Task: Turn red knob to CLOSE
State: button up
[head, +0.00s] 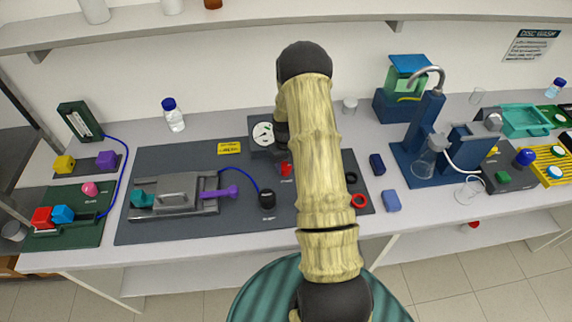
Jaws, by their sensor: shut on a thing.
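The red knob (286,169) shows as a small red patch on the dark mat, just left of my tan arm and below the round gauge. A small label lies just under it, too small to read. My gripper (284,158) is mostly hidden behind my arm; only a dark part shows beside the gauge, reaching down to the knob. It is shut on the red knob. The fingertips and the knob's pointer angle cannot be made out.
The white-faced gauge (263,134) stands close to the left of my gripper. A metal cell with a purple handle (220,192) and a black bulb (267,198) lie further left. A shelf (200,30) runs above.

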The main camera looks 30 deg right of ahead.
aim_at(285, 165)
jog(key=m+b, duration=0.2)
jog(key=m, duration=0.1)
jog(key=shift+f+m, duration=0.1)
jog(key=shift+m, duration=0.2)
jog(key=m+b, duration=0.2)
jog(key=m, duration=0.2)
jog(key=shift+m, duration=0.3)
jog(key=m, duration=0.4)
jog(key=shift+m+b, duration=0.3)
jog(key=shift+b, duration=0.05)
jog(key=shift+m, duration=2.2)
jog(key=o, duration=1)
notch_tip(285, 165, up, 18)
jog(key=b, duration=0.3)
jog(key=shift+f, duration=0.15)
